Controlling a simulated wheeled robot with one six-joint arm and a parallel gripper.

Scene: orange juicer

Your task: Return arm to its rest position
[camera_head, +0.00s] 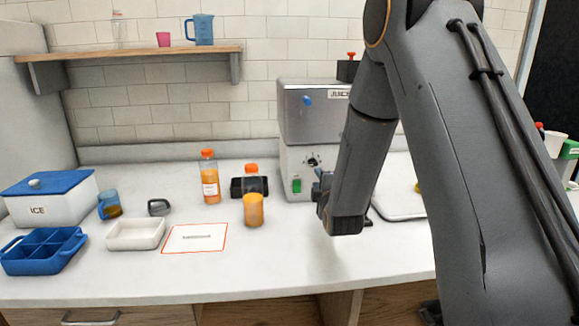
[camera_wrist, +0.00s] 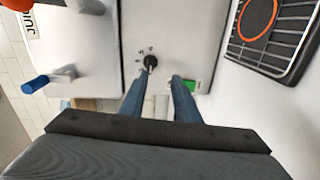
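My arm reaches down on the right of the head view. My gripper (camera_head: 323,187) is low in front of the grey juicer (camera_head: 312,115), by its lower front with the dark knob (camera_head: 312,162) and green switch (camera_head: 297,185). In the wrist view my gripper (camera_wrist: 159,77) has its two blue fingers apart with nothing between them. They point toward the juicer's front, where the knob (camera_wrist: 150,62) and green switch (camera_wrist: 190,86) show. I cannot tell how close the fingertips are to it. My arm hides part of the juicer's right side.
A white tray (camera_head: 135,233), blue divided tray (camera_head: 43,250) and ICE box (camera_head: 50,203) stand farther left. The front counter (camera_head: 250,275) is clear.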

